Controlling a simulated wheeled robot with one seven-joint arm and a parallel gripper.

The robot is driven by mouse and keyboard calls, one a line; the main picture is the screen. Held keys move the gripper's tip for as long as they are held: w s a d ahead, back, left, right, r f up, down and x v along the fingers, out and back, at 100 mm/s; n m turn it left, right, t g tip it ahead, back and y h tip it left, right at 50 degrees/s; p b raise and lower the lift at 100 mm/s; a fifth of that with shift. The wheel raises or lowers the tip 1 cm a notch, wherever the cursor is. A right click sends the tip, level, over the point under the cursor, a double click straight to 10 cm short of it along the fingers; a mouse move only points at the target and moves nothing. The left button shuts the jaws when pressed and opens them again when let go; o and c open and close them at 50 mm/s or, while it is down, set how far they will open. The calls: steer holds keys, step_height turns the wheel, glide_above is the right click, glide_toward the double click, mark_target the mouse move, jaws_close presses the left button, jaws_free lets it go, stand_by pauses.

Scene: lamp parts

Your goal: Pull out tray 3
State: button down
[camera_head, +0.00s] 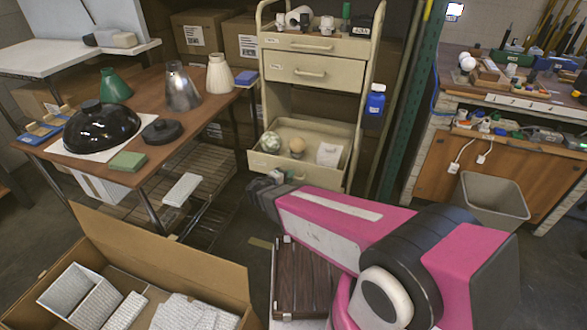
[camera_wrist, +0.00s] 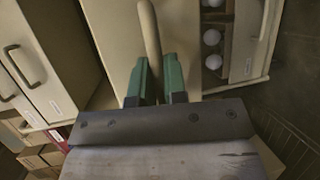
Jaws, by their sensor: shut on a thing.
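The beige drawer cart (camera_head: 259,60) stands at the back centre. Its lowest visible tray (camera_head: 335,133) is out from the cart body, open at the top, and holds a greenish globe (camera_head: 270,142), a tan bulb (camera_head: 297,146) and a white card (camera_head: 328,154). My gripper (camera_head: 276,178) is at the front of this tray, low and left of centre. In the wrist view my gripper's green fingers (camera_wrist: 158,82) are shut on a pale bar handle (camera_wrist: 150,40). The tray number cannot be read.
Two upper drawers (camera_head: 315,72) of the cart are shut. A lamp-parts table (camera_head: 60,160) stands left, and an open cardboard box (camera_head: 190,262) lies front left. A grey bin (camera_head: 488,200) is at right. White balls (camera_wrist: 212,38) show beside the handle in the wrist view.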

steer(key=shift+s+a, duration=0.25)
steer(key=shift+s, duration=0.35)
steer(key=shift+s+a, duration=0.2)
steer(key=shift+s, duration=0.35)
steer(key=c, duration=1.2)
jaws_free()
steer(key=v, duration=1)
steer(key=shift+s+a, duration=0.25)
steer(key=shift+s, duration=0.05)
